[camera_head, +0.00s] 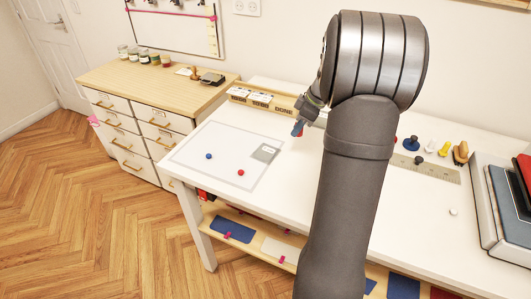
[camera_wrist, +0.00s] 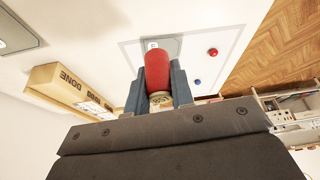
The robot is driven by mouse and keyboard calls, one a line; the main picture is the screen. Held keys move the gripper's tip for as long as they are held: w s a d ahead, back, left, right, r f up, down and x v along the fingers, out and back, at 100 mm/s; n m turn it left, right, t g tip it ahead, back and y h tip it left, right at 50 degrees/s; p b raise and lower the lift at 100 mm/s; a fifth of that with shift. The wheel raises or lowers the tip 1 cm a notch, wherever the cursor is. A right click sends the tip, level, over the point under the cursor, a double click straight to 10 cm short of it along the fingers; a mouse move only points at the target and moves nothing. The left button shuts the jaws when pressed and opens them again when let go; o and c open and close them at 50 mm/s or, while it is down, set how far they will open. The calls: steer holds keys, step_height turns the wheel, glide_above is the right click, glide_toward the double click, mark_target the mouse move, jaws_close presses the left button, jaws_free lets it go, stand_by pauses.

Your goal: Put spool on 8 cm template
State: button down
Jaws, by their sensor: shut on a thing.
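My gripper (camera_wrist: 159,82) is shut on a red spool (camera_wrist: 158,62), which sits between the two blue-grey fingers in the wrist view. In the head view my gripper (camera_head: 299,128) is above the white table, just right of the white sheet, and the spool is mostly hidden. A grey rectangle with a small white label (camera_head: 265,152) lies on the sheet's right part. Its label is too small to read, so I cannot tell whether it is the 8 cm template. In the wrist view the spool partly covers the labelled area (camera_wrist: 150,45).
The white sheet (camera_head: 213,158) bears a blue piece (camera_head: 208,156) and a red piece (camera_head: 241,172). A wooden DONE box (camera_head: 262,98) stands behind it. A ruler (camera_head: 430,168) and several small items lie to the right of my arm. A drawer cabinet (camera_head: 150,90) stands left.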

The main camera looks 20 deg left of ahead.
steer(key=shift+s+d+f, duration=0.1)
steer(key=shift+s+f, duration=0.05)
steer(key=shift+s, duration=0.1)
glide_above(261, 152)
steer(key=d, duration=0.2)
steer(key=f, duration=0.6)
steer(key=shift+w+a+f, duration=0.15)
steer(key=shift+a+f, duration=0.1)
steer(key=shift+f, duration=2.15)
steer(key=shift+f, duration=0.1)
steer(key=c, duration=1.3)
jaws_free()
steer(key=shift+o, duration=0.2)
steer(key=v, duration=1.2)
